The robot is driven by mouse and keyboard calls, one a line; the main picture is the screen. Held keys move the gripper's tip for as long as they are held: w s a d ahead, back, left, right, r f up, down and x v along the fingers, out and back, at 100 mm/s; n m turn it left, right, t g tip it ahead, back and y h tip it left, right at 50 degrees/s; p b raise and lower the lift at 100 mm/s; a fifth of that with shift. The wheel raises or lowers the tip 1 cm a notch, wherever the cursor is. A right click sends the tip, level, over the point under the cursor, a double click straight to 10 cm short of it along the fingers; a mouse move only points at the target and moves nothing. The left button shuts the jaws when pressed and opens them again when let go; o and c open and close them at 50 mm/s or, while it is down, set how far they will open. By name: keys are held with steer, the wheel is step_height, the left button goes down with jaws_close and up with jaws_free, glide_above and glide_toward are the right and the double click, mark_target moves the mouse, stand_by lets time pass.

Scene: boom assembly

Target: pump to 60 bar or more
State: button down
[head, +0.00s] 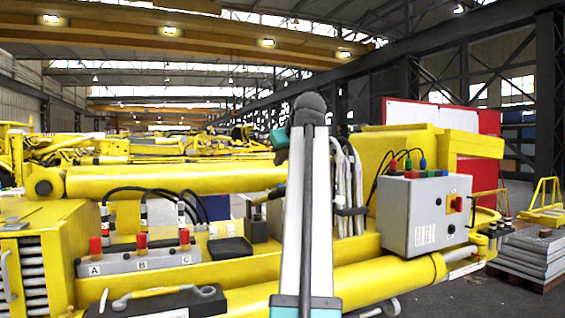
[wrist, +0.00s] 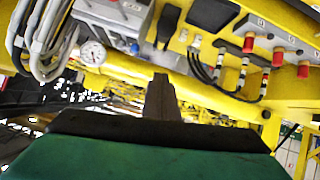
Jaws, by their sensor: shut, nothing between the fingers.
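A round white pressure gauge (wrist: 93,53) shows at upper left in the wrist view, beside a grey block (wrist: 118,12) with a small blue part. Its reading is too small to tell, and I cannot make out a pump lever for certain. My gripper (wrist: 160,84) shows as two dark fingers, shut and empty, pointing up the wrist view just below the block and the gauge. I cannot tell whether it touches anything. In the head view my arm stands in front of the boom's middle and hides the gauge and my gripper.
A grey valve strip marked A, B, C (head: 140,262) with red caps lies left. A grey control box (head: 425,213) with a red knob stands right. Grey hoses (wrist: 40,40) hang near my gripper.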

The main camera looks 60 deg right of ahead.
mark_target(274, 191)
steer(key=p+x, duration=0.3)
steer(key=x, duration=0.4)
steer(key=shift+r, duration=0.1)
steer(key=shift+w+d+f+p, duration=0.1)
steer(key=shift+d+f+p, duration=0.05)
steer(key=shift+f+p, duration=0.2)
steer(key=shift+s+f+p, duration=0.2)
steer(key=shift+f+p, duration=0.05)
steer(key=shift+f, duration=0.2)
steer(key=shift+s+f+p, duration=0.2)
steer(key=shift+s+f, duration=0.05)
steer(key=shift+f, duration=0.2)
steer(key=shift+s+f+p, duration=0.25)
steer(key=shift+f+p, duration=0.15)
steer(key=shift+f, duration=0.45)
steer(key=shift+s+f, duration=0.1)
